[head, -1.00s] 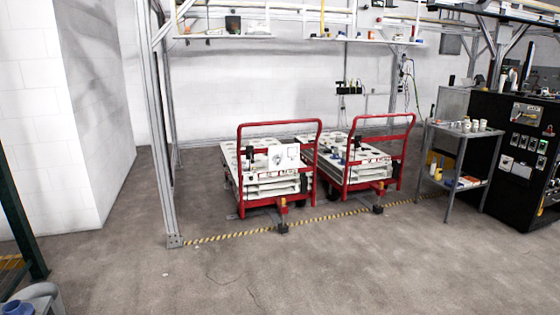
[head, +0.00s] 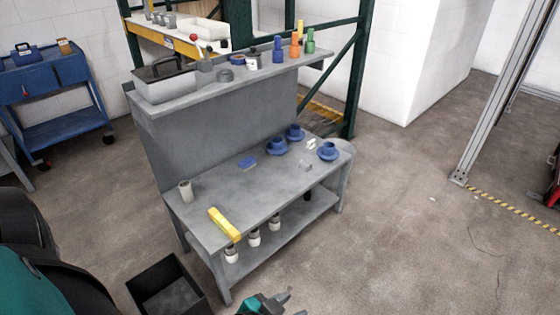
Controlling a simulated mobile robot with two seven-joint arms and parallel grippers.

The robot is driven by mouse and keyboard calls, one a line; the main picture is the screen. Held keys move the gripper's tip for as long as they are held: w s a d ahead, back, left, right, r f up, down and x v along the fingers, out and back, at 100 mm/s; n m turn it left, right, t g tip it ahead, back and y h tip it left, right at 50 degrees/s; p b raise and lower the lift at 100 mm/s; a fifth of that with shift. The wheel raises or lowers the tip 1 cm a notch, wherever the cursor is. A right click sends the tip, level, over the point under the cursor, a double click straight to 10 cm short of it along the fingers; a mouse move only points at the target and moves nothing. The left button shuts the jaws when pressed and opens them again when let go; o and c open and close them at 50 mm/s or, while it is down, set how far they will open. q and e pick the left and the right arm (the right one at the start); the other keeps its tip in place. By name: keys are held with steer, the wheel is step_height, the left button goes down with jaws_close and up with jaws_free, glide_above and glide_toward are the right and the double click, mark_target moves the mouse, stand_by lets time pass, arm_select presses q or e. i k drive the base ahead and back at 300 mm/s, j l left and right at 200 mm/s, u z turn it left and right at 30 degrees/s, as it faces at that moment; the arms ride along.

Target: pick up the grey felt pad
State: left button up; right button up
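A small flat grey piece (head: 305,165) lies on the workbench top, right of a blue pad-like block (head: 247,162). It may be the grey felt pad, but it is too small to be sure. What looks like my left gripper (head: 274,302) shows at the bottom edge, in front of the bench and well apart from the piece. It is cut off by the frame, so its opening is unclear. My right gripper is not in view.
The grey workbench (head: 225,190) holds blue round parts (head: 327,151), a yellow bar (head: 224,225) and a grey cup (head: 186,191). Its raised shelf (head: 225,80) carries a toolbox and bottles. A black bin (head: 166,286) stands at front left.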

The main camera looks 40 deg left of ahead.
mark_target(306, 166)
steer(key=i+u, duration=0.2)
steer(key=u, duration=2.05)
steer(key=i+l+u, duration=0.1)
steer(key=l+u, duration=0.9)
steer(key=l, duration=0.4)
steer(key=l+u, duration=0.2)
steer(key=l, duration=0.4)
steer(key=k+l+u, duration=0.25)
steer(key=l, duration=0.4)
steer(key=k+l, duration=0.1)
steer(key=l, duration=0.85)
steer(key=k+l, duration=0.15)
steer(key=l, duration=0.75)
steer(key=k+u, duration=0.05)
